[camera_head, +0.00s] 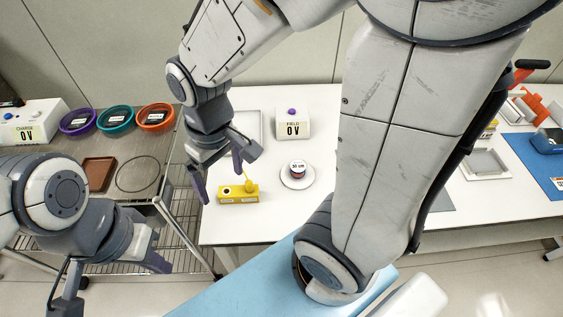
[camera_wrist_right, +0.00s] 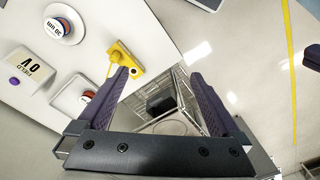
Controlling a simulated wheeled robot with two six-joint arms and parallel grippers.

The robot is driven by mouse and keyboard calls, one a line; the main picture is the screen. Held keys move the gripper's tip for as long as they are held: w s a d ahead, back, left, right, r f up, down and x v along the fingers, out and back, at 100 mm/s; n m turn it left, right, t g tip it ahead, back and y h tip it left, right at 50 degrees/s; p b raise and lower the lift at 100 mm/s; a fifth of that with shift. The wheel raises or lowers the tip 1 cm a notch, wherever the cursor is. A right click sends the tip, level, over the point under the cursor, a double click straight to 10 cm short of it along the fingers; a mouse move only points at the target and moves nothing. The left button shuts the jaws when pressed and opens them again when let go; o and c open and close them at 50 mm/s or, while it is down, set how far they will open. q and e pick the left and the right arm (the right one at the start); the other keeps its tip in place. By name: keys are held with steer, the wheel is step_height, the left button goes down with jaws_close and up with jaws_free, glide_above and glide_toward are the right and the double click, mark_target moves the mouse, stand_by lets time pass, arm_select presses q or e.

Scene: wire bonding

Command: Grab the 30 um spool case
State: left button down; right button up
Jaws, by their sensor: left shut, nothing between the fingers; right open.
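The 30 um spool case (camera_head: 297,168) is a small round case with a white labelled top and a dark and red side. It rests on a round white dish (camera_head: 297,183) on the white table, and it also shows at the upper left of the right wrist view (camera_wrist_right: 58,27). My right gripper (camera_head: 218,175) is open and empty, above the table's left edge and left of the case, clearly apart from it. It also shows open in the right wrist view (camera_wrist_right: 160,76). My left gripper (camera_head: 156,262) is shut and empty at lower left, far from the case.
A yellow block (camera_head: 238,197) with a yellow knobbed part stands by the table's left edge. Behind are a white FIELD 0 V box (camera_head: 293,124) and a white tray (camera_head: 254,118). A wire cart (camera_head: 177,222) with purple, teal and orange bowls stands left. My right arm crosses the centre.

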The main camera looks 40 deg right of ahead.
steer(key=w+d+f+m+b, duration=0.1)
steer(key=w+d+f+m, duration=0.25)
steer(key=d, duration=0.45)
steer(key=w+d+f+m+b, duration=0.2)
steer(key=w+d+f, duration=0.15)
steer(key=d, duration=0.35)
steer(key=m, duration=0.2)
glide_toward(298, 165)
steer(key=shift+s+a+f+h+b, duration=0.25)
steer(key=shift+s+a+h+b, duration=0.05)
steer(key=shift+s+a+b, duration=0.1)
step_height(298, 165, down, 4)
steer(key=shift+d+r, duration=0.15)
steer(key=shift+w+f+p, duration=0.2)
steer(key=shift+f, duration=1.4)
steer(key=shift+w+f+p, duration=0.15)
steer(key=shift+w+f, duration=0.1)
steer(key=shift+f, duration=1.35)
steer(key=c, duration=1.4)
